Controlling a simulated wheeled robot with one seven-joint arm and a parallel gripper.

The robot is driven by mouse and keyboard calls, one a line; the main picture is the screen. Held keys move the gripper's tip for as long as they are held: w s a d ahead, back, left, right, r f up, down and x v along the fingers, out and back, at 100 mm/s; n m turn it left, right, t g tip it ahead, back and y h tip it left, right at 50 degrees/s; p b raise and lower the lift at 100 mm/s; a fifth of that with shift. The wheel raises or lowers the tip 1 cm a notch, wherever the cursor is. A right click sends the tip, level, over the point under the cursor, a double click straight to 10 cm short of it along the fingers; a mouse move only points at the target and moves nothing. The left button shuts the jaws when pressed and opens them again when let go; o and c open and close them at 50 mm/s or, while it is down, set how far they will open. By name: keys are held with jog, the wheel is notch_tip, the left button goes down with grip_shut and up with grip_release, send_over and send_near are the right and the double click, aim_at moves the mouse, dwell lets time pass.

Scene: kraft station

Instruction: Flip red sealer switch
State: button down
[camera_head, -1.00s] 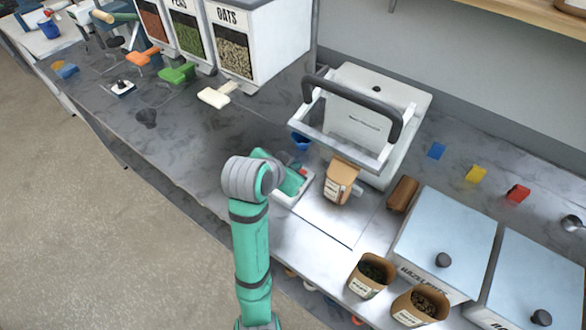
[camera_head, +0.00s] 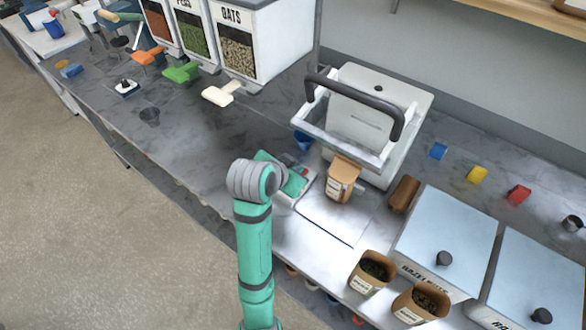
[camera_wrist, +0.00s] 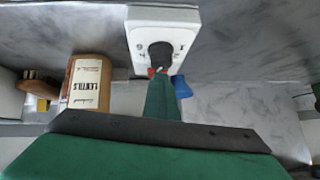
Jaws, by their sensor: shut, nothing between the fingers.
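A white switch box (camera_wrist: 163,35) with a black round knob (camera_wrist: 160,53) and small dial marks is ahead of my gripper in the wrist view. A small red part (camera_wrist: 151,72) shows at the box's near edge, partly hidden by the fingertips. My gripper (camera_wrist: 162,82) is shut and empty, its green fingers reaching up to the red part; I cannot tell whether they touch it. In the head view my gripper (camera_head: 297,178) is over the white box, mostly covering it. The white sealer (camera_head: 368,120) with its black-handled frame stands behind, to the right.
A brown lentils bag (camera_head: 342,180) stands under the sealer's frame, close right of my gripper; it also shows in the wrist view (camera_wrist: 88,82). A blue object (camera_wrist: 181,87) is close beside the fingers. Two open bags and lidded bins (camera_head: 446,240) stand right.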

jog(key=shift+s+d+r, duration=0.1)
jog(key=shift+s+d, duration=0.3)
jog(key=shift+d, duration=0.1)
jog(key=shift+w, duration=0.1)
jog(key=shift+d+r, duration=0.1)
jog(key=shift+r, duration=0.3)
jog(key=w+d+r+v, duration=0.1)
jog(key=v, duration=1.1)
jog(key=shift+r, duration=0.4)
jog(key=shift+r, duration=0.1)
